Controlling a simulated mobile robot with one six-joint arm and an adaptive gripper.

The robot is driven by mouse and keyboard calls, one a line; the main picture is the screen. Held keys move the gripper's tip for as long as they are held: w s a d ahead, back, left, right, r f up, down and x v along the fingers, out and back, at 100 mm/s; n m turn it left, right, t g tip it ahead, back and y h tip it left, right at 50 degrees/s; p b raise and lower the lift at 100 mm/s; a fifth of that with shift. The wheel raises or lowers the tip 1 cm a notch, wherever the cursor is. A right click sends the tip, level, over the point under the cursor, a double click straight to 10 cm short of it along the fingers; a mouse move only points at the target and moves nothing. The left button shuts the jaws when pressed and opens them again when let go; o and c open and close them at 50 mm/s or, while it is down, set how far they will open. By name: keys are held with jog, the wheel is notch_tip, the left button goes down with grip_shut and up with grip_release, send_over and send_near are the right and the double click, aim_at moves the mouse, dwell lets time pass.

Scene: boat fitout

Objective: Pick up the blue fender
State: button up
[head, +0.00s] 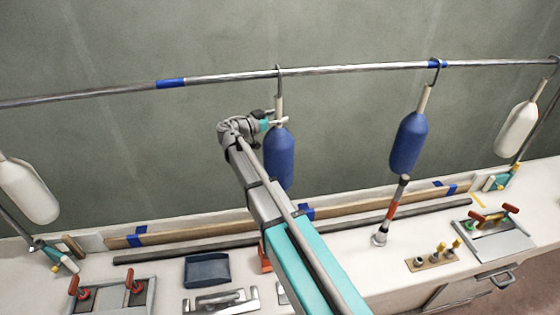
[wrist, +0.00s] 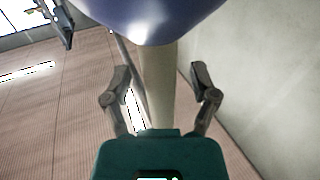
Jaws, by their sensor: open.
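Two blue fenders hang from a metal rail. The middle blue fender (head: 280,160) is partly covered by my arm, and the right blue fender (head: 408,145) hangs slightly tilted. My gripper (head: 278,121) is at the top of the middle one, by its pale neck (head: 279,104). In the wrist view, the blue body (wrist: 150,15) fills the top and the pale neck runs down between the two spread fingers of my gripper (wrist: 160,72). A gap shows on each side of the neck, so the fingers are open around it and apart from it.
The metal rail (head: 340,70) runs across above. White fenders hang at the left (head: 27,190) and right (head: 517,130). Below is a white counter (head: 350,255) with a blue tray (head: 207,270), a striped post (head: 392,212), and red-handled fittings (head: 493,217). A grey-green wall stands behind.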

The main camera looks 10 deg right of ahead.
aim_at(278, 106)
jog(key=shift+c, duration=0.3)
grip_shut()
jog(key=shift+r, duration=0.2)
jog(key=shift+a+r+p, duration=0.1)
jog(key=shift+r+p, duration=1.55)
jog(key=shift+p, duration=0.2)
jog(key=v, duration=1.7)
jog(key=shift+a, duration=0.4)
jog(key=shift+s+f, duration=0.1)
jog(key=shift+f, duration=0.1)
